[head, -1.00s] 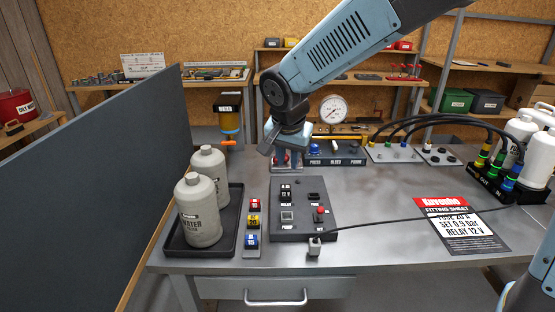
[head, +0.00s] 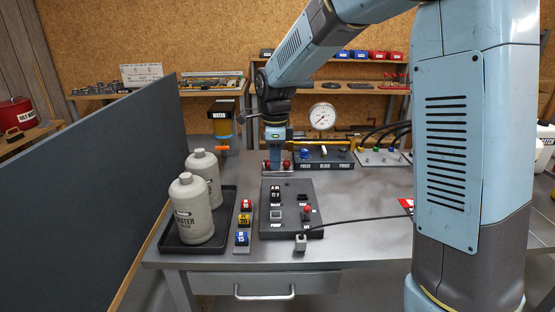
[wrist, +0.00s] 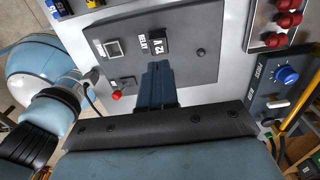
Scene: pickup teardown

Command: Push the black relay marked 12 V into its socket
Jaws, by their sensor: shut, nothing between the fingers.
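The black relay (wrist: 159,41), marked 12 V in white, stands on the dark control panel (wrist: 190,55) beside the RELAY label in the wrist view. In the head view the relay (head: 275,193) is at the panel's upper left. Its socket is hidden beneath it, and I cannot tell how deep it sits. My gripper (wrist: 158,66) is shut and empty, its blue fingers pointing at the relay and close to it in the wrist view. I cannot tell whether they touch. In the head view my gripper (head: 277,160) points down behind the panel's far edge.
A red knob (head: 307,209) and a square switch (head: 276,215) are on the panel. A black cable runs to a plug (head: 301,243) at its front. A fuse strip (head: 243,230) and water bottles in a tray (head: 169,243) stand left. A gauge block (head: 325,158) is behind.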

